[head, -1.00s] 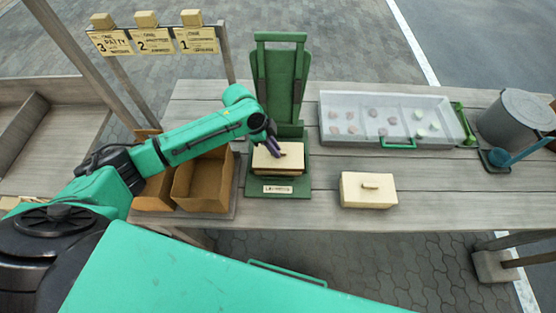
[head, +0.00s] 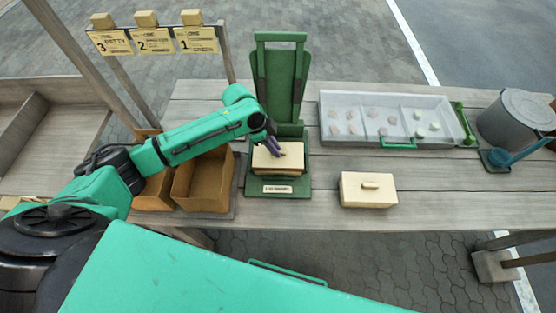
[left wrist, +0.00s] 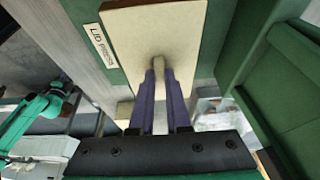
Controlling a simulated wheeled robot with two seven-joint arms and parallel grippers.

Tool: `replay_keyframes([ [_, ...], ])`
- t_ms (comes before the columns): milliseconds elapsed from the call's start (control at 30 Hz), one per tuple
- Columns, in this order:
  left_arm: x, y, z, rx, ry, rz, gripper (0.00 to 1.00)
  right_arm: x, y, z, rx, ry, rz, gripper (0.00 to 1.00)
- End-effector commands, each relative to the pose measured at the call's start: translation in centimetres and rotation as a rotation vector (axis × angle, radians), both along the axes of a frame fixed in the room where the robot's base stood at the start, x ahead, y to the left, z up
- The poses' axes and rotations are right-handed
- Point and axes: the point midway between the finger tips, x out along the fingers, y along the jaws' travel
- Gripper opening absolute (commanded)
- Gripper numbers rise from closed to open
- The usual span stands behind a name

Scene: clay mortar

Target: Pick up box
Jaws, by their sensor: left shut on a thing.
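A box with a cream lid (head: 290,163) and a brown lower part sits on the green base of the lid press (head: 255,184). My left gripper (head: 273,148) reaches down to the lid from the left. In the left wrist view, its two purple fingers (left wrist: 158,82) are shut on the small handle in the middle of the cream lid (left wrist: 180,35). The lid looks level on the box in the head view; the fingers hide part of it. My right gripper does not show.
A second cream piece with a handle (head: 368,195) lies on the table right of the press. Brown open boxes (head: 205,185) stand left. A grey tray (head: 400,98) with several small pieces and a grey pot (head: 515,118) are at the right. The press's green back panel (head: 281,85) rises behind the box.

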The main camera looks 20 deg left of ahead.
Motion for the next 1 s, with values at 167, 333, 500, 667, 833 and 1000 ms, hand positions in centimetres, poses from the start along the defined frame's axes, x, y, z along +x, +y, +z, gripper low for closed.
replay_keyframes([
  [167, 0.0, 0.0, 0.0, -0.001, -0.001, 0.0, 0.0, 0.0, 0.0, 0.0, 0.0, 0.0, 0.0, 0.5],
  [333, 0.0, 0.0, 0.0, -0.001, -0.001, 0.0, 0.0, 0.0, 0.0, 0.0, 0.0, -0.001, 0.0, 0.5],
  [500, 0.0, 0.0, 0.1, -0.001, -0.001, 0.0, 0.0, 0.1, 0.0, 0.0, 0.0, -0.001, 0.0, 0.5],
  [667, 0.1, 0.0, 0.4, -0.001, -0.003, 0.0, 0.0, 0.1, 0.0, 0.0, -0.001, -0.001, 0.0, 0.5],
  [833, 0.1, 0.0, 2.4, -0.001, -0.005, 0.0, 0.0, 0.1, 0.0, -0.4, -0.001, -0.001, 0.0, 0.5],
  [1000, 0.2, 0.0, 7.5, -0.002, -0.01, -0.002, 0.0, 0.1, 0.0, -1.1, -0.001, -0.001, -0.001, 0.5],
])
